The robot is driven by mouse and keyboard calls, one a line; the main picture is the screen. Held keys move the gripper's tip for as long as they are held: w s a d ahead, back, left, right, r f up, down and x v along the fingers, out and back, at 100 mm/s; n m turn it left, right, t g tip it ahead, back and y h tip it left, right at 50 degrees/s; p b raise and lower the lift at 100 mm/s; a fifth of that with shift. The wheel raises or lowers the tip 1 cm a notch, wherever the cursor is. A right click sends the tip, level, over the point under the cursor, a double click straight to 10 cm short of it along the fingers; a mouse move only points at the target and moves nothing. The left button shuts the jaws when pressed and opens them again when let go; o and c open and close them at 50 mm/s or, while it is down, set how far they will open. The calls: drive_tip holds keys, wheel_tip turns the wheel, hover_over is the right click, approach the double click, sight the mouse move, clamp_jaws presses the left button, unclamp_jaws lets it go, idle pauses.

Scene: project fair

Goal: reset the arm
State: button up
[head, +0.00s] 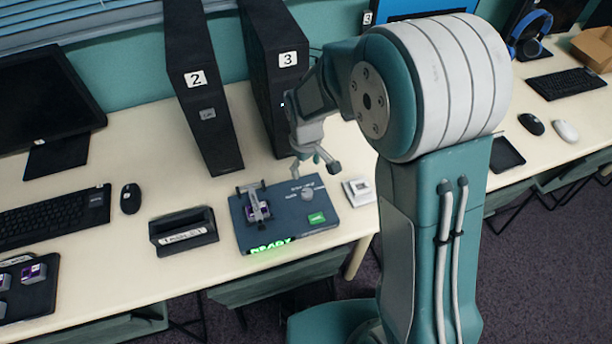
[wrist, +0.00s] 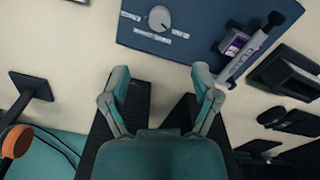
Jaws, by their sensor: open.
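My gripper (head: 316,160) is open and empty in the head view, above the table in front of the black tower marked 3 (head: 272,75). In the wrist view my gripper (wrist: 161,80) shows its two fingers spread wide, with nothing between them. My arm reaches in from the right and hides part of the table. A dark blue device (head: 285,228) with a knob, a green button and a lit green display lies on the table below and in front of my gripper. The device also shows at the top of the wrist view (wrist: 185,35). My gripper appears apart from it.
A clamp (head: 258,208) on the device sits over a purple-marked piece. A small black labelled tray (head: 183,238) and a white block (head: 358,192) flank the device. A tower marked 2 (head: 205,110), a mouse (head: 131,198) and a keyboard (head: 55,217) stand left.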

drive_tip(key=shift+r, duration=0.4)
drive_tip(key=s+d+r+m+t, duration=0.1)
drive_tip(key=s+d+r+m, duration=0.1)
drive_tip(key=s+d+r, duration=0.35)
drive_tip(key=s+d+r+m+t, duration=0.2)
drive_tip(key=r, duration=0.7)
drive_tip(key=s+d+r+m+t, duration=0.1)
drive_tip(key=s+d+r+m, duration=0.1)
drive_tip(key=s, duration=0.4)
drive_tip(key=s+d+r+m+t, duration=0.1)
drive_tip(key=s+d+r, duration=0.2)
drive_tip(key=s+r, duration=0.1)
drive_tip(key=shift+s+d+m+t, duration=0.2)
drive_tip(key=shift+s+m+t, duration=0.15)
drive_tip(key=shift+s, duration=0.55)
drive_tip(key=shift+r, duration=0.1)
drive_tip(key=shift+c, duration=0.3)
